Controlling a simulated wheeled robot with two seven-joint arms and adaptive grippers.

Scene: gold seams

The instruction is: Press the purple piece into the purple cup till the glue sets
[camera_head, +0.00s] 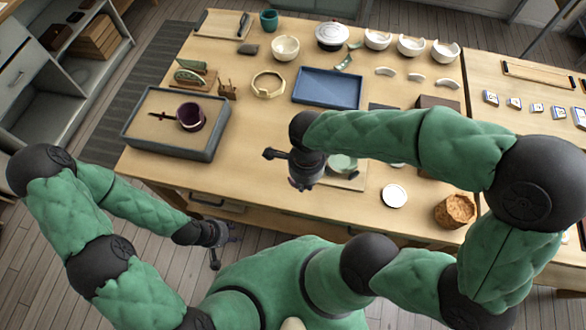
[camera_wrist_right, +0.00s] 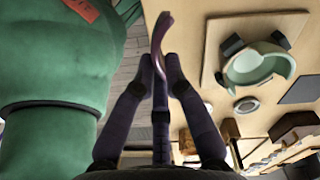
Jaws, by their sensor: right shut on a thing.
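My right gripper (camera_head: 296,172) is over the front middle of the table, well right of the cup. In the right wrist view its fingers (camera_wrist_right: 160,75) are shut on the purple piece (camera_wrist_right: 160,38), a thin curved shard whose far end sticks out past the tips. The piece cannot be made out in the head view. My left gripper (camera_head: 222,250) is low in front of the table edge, empty, with fingers apart.
A pale green bowl (camera_wrist_right: 245,65) sits between dark blocks on a board, close to my right gripper. Bare wood lies between the sand tray and my right gripper.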

